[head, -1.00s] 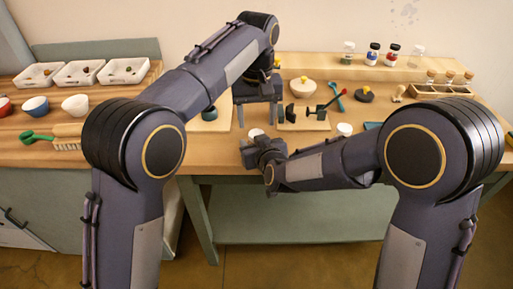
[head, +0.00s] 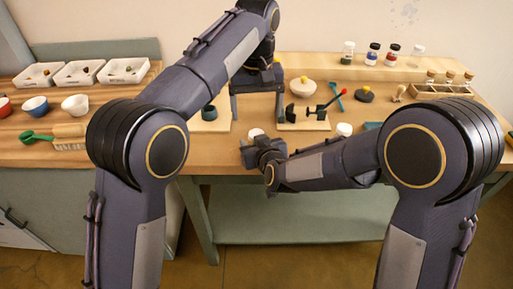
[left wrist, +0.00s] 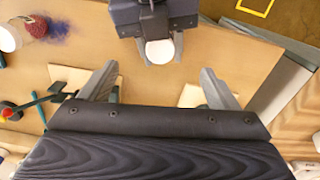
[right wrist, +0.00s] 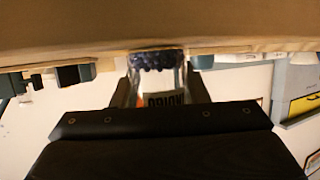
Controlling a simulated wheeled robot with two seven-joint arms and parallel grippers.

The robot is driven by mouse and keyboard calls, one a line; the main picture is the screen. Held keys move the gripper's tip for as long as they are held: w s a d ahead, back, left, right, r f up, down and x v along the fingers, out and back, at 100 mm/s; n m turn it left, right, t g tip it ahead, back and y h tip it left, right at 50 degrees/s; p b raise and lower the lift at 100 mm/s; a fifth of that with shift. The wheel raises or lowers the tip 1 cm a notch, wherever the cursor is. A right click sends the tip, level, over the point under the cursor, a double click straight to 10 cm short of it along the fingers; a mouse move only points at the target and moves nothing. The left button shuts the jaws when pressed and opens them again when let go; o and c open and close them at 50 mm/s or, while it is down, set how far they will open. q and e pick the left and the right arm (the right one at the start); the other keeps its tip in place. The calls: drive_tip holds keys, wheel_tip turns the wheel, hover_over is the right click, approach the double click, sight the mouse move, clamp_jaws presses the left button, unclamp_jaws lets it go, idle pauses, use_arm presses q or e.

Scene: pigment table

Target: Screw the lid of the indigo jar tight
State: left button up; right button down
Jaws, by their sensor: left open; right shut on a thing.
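The indigo jar is clear glass with dark blue contents and a partly visible label; in the right wrist view the jar (right wrist: 157,80) sits upside down in the picture, between my right fingers. Its white lid shows from above in the left wrist view (left wrist: 160,50) and in the head view (head: 256,132). How tightly it sits cannot be seen. My right gripper (head: 258,142) is shut on the jar near the table's front edge. My left gripper (head: 257,115) is open and empty, behind the jar in the head view; its spread fingers (left wrist: 160,88) also show in the left wrist view.
Another white round thing (head: 344,129) stands right of the jar. A wooden board (head: 305,122) with a black stand and red-tipped stick lies behind. Several jars stand on the back shelf (head: 400,68). Trays (head: 80,72) and bowls are at left. Bare table lies left of the jar.

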use_arm(q)
drive_tip(key=shift+r, duration=2.75)
use_arm(e)
drive_tip(key=c, duration=0.7)
unclamp_jaws()
drive_tip(key=shift+c, duration=0.2)
use_arm(q)
drive_tip(key=shift+r, duration=0.25)
use_arm(e)
drive_tip(key=v, duration=0.7)
drive_tip(key=shift+s+r, duration=0.2)
drive_tip(key=shift+s, duration=0.15)
drive_tip(key=shift+d, duration=0.1)
